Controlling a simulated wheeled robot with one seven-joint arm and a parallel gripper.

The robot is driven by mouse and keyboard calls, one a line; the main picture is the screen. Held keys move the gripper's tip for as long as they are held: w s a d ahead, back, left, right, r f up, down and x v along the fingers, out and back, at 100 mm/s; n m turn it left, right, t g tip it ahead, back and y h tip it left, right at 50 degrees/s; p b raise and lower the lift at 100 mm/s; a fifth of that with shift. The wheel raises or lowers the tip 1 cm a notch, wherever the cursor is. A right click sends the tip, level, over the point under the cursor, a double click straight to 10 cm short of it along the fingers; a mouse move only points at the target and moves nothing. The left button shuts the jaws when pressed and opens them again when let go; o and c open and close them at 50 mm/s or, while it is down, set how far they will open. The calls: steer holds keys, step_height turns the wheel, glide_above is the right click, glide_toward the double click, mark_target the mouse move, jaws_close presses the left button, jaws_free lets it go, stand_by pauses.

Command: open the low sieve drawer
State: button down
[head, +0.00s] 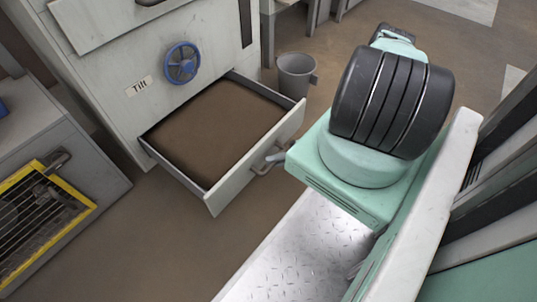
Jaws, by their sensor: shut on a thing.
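The low sieve drawer (256,156) stands well out from the front of the grey pellet bagger (150,110). Its inside shows a flat brown surface, and its front panel faces the lower right. My gripper (268,164) is at the metal handle (259,169) on the drawer's front panel, shut on it. The fingertips are small in this view and partly covered by my mint-green arm.
A blue handwheel (182,63) sits on the machine's front above the drawer. A grey bucket (296,76) stands on the floor just behind the drawer. A grey unit with a yellow-framed grille (42,222) is at the left. Brown floor is clear below the drawer.

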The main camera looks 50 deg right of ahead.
steer(key=shift+s, duration=0.3)
steer(key=c, duration=1.4)
jaws_free()
steer(key=p+v, duration=0.3)
steer(key=v, duration=1.4)
steer(key=shift+s+p, duration=0.15)
steer(key=shift+p, duration=0.2)
steer(key=shift+d, duration=0.15)
